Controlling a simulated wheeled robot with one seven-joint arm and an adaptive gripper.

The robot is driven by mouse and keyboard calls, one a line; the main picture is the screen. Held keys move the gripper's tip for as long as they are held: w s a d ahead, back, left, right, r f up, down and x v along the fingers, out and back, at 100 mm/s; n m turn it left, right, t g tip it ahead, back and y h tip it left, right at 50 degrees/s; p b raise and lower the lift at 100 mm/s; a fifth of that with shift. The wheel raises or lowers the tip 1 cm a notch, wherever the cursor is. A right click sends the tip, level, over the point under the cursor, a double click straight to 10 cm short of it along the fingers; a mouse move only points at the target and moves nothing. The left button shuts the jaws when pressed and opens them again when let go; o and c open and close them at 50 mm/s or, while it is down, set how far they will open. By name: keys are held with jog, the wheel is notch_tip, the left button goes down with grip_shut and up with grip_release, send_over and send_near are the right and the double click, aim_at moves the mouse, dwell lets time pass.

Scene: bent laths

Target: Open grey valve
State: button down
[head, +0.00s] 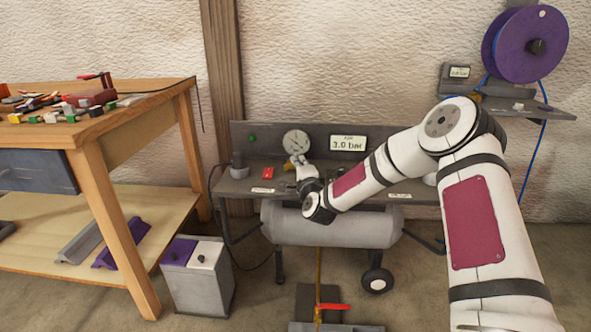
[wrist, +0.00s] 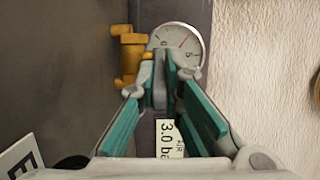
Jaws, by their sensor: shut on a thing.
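My gripper (wrist: 166,76) has its teal-padded fingers closed around a grey piece, which looks like the handle of the grey valve (wrist: 159,88). A brass fitting (wrist: 128,55) sits just to the left of the fingertips, and a round gauge (wrist: 180,45) is right behind them. In the head view, my gripper (head: 302,168) is at the compressor bench just below the gauge (head: 296,142). There my wrist and the small size hide the valve handle, and I cannot tell how far it is turned.
A display (head: 348,143) reading 3.0 bar stands right of the gauge. A grey tank (head: 330,227) hangs under the bench. A red lever (head: 330,307) is near the floor. A wooden table (head: 130,100) with loose parts stands left. A purple spool (head: 525,45) is at upper right.

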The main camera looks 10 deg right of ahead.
jog(key=shift+d+f+n+y+b, duration=0.1)
jog(key=shift+d+n+y+b, duration=0.2)
jog(key=shift+n+y+b, duration=0.45)
jog(key=shift+d+n+y+b, duration=0.1)
jog(key=shift+d+n+y, duration=0.25)
jog(key=shift+y, duration=1.1)
jog(key=c, duration=1.7)
grip_release()
jog(key=v, duration=1.2)
jog(key=shift+a+r, duration=0.1)
jog(key=shift+r, duration=0.2)
